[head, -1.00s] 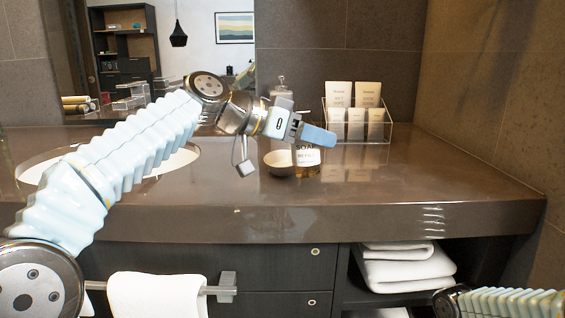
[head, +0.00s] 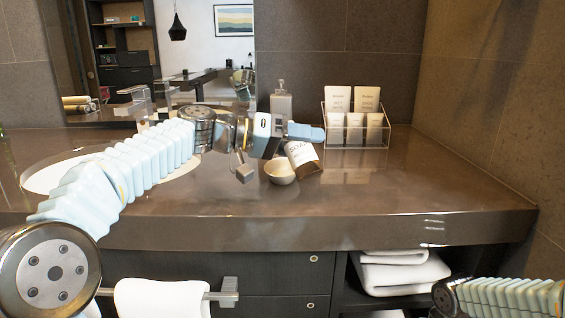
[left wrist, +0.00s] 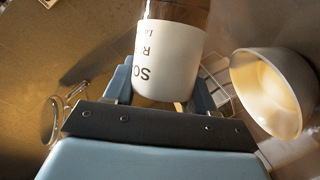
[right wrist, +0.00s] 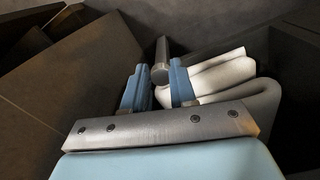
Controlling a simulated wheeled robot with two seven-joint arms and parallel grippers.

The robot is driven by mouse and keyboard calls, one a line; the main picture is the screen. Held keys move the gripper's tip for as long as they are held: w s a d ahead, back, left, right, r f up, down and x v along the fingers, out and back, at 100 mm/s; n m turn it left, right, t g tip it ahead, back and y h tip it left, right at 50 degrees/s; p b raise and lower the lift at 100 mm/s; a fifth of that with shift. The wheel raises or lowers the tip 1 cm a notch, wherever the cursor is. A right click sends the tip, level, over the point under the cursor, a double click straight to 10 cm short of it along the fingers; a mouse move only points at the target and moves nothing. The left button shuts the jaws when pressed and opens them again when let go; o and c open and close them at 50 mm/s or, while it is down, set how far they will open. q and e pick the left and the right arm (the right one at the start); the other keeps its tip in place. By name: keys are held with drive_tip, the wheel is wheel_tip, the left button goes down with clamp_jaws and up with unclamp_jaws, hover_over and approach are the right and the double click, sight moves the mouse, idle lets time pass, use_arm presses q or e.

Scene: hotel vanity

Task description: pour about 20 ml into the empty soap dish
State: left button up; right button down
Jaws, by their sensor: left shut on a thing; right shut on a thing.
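My left gripper (head: 306,133) is shut on the soap refill bottle (head: 302,154), an amber bottle with a white label. The bottle is tilted, its top leaning left toward the soap dish (head: 281,172). The dish is a small cream bowl on the counter, just left of and below the bottle. In the left wrist view the bottle (left wrist: 170,58) lies between the fingers and the dish (left wrist: 272,92) is at the right. The bottle's mouth and any stream are hidden or too small to see. My right gripper (right wrist: 160,88) is shut on a grey metal bar (right wrist: 161,62).
A pump bottle (head: 281,104) stands behind my left gripper. A sink (head: 75,172) is at the left. Folded towels (head: 400,275) lie on the shelf below. The right counter is clear.

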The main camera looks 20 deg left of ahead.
use_arm(q)
drive_tip(key=shift+s+d+f+n, duration=0.15)
drive_tip(key=shift+n, duration=0.45)
use_arm(e)
drive_tip(key=shift+r, duration=0.1)
use_arm(q)
drive_tip(key=shift+s+d+r+n+h+p, duration=0.15)
drive_tip(key=shift+r+n+h+p, duration=0.5)
drive_tip(key=shift+p, duration=0.2)
use_arm(e)
drive_tip(key=shift+r, duration=0.85)
use_arm(q)
drive_tip(key=shift+f+n, duration=0.35)
drive_tip(key=shift+f, duration=0.05)
use_arm(e)
drive_tip(key=shift+f, duration=0.1)
use_arm(q)
drive_tip(key=shift+f+n+h, duration=0.25)
drive_tip(key=shift+n+h, duration=0.1)
drive_tip(key=shift+n, duration=0.35)
drive_tip(key=shift+r+n+t+h+b, duration=0.25)
drive_tip(key=shift+n+h+b, duration=0.1)
drive_tip(key=shift+n, duration=0.4)
drive_tip(key=shift+r+n+t+h+b, duration=0.25)
drive_tip(key=shift+n+b, duration=0.1)
drive_tip(key=shift+n, duration=0.4)
use_arm(e)
drive_tip(key=shift+f, duration=0.6)
